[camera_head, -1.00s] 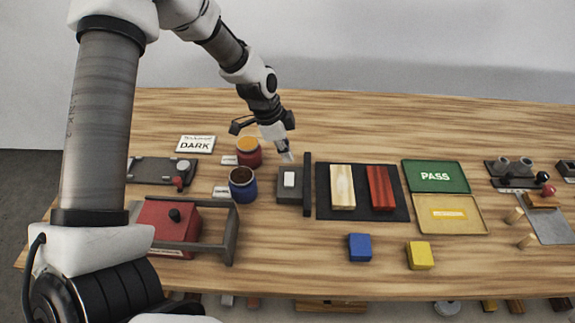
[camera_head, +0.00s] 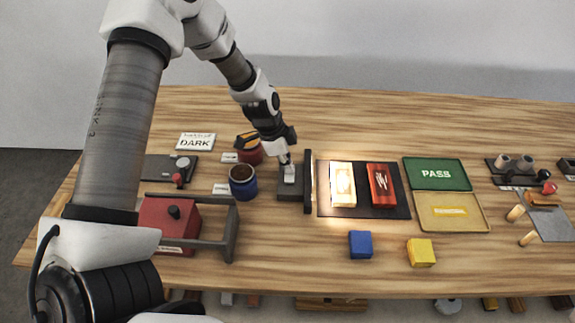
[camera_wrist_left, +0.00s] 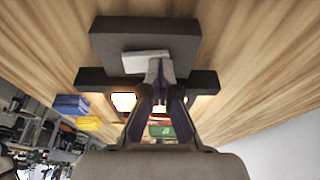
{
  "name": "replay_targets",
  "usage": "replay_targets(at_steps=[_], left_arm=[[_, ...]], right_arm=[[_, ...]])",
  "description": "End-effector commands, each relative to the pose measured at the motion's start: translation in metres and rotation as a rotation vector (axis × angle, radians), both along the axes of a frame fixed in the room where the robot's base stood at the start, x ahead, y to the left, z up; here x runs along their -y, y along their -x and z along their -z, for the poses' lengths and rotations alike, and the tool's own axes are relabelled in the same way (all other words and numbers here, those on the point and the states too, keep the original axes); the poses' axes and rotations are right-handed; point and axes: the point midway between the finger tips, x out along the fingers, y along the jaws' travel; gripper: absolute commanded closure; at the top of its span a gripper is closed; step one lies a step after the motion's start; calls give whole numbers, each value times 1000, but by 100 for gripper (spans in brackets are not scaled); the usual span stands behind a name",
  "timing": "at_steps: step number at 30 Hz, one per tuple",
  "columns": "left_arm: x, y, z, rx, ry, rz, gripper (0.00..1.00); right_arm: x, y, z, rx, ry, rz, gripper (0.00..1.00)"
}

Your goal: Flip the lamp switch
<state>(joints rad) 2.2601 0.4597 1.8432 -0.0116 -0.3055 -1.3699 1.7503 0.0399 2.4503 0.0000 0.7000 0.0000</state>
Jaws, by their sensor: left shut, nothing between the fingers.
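The lamp switch is a white rocker (camera_head: 289,175) on a dark grey base (camera_head: 289,195), left of an upright dark bar (camera_head: 308,182). In the wrist view the white rocker (camera_wrist_left: 146,62) lies at the fingertips. My left gripper (camera_head: 285,160) is shut and empty, its tips at the rocker, seemingly touching it. It also shows in the left wrist view (camera_wrist_left: 158,75). Right of the bar, a pale block (camera_head: 343,186) and a red block (camera_head: 382,186) on a black mat (camera_head: 327,209) are brightly lit. My right gripper is not in view.
Blue (camera_head: 243,182) and red (camera_head: 249,152) pots stand left of the switch. A red box (camera_head: 168,222) in a grey frame is at front left. Blue (camera_head: 360,245) and yellow (camera_head: 421,252) cubes lie in front. A green PASS tray (camera_head: 437,175) is to the right.

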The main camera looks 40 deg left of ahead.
Motion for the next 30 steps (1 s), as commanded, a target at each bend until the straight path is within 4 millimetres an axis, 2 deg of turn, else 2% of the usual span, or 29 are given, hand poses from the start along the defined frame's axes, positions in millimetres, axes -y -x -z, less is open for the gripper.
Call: replay_targets(at_steps=[13, 23, 26, 30], left_arm=[[8, 13, -6, -3, 1, 2, 100], [8, 13, -7, -2, 0, 1, 100], [9, 13, -14, -1, 1, 0, 100], [11, 13, -41, -1, 0, -3, 100]], right_arm=[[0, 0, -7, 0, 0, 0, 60], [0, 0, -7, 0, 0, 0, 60], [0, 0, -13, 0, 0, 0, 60], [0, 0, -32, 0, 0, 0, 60]])
